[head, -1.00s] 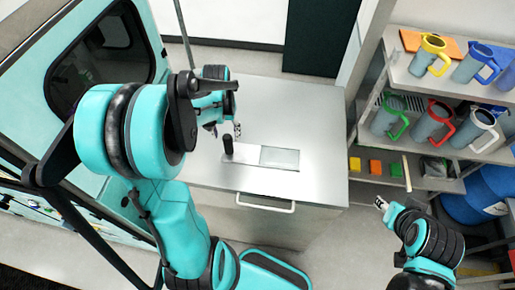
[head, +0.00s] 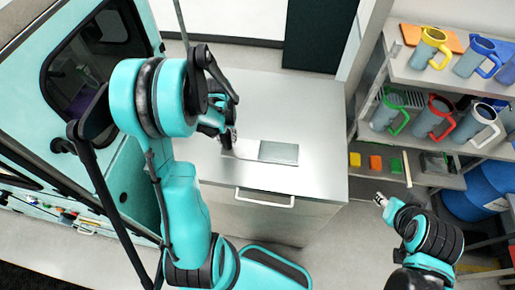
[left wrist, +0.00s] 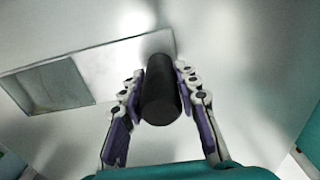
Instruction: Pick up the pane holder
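The pane holder lies on the grey metal cabinet top, with a flat light plate (head: 243,150) and a grey glassy pane (head: 279,153) at its right end. In the left wrist view its upright black handle (left wrist: 161,95) stands between the two fingers, with the plate (left wrist: 112,62) and pane (left wrist: 48,87) behind. My left gripper (head: 230,138) is around the handle, hiding it in the head view. Its fingers (left wrist: 160,82) are apart, one on each side, with a narrow gap at the left; firm contact does not show. My right gripper (head: 380,199) is far from the holder, beside the cabinet; its finger opening is too small to judge.
The metal cabinet (head: 310,110) has a drawer handle (head: 264,198) at its front, and its top is otherwise clear. A shelf rack (head: 440,82) with several coloured-handle mugs stands at the right. A teal vehicle-like body with a dark window (head: 85,75) stands at the left.

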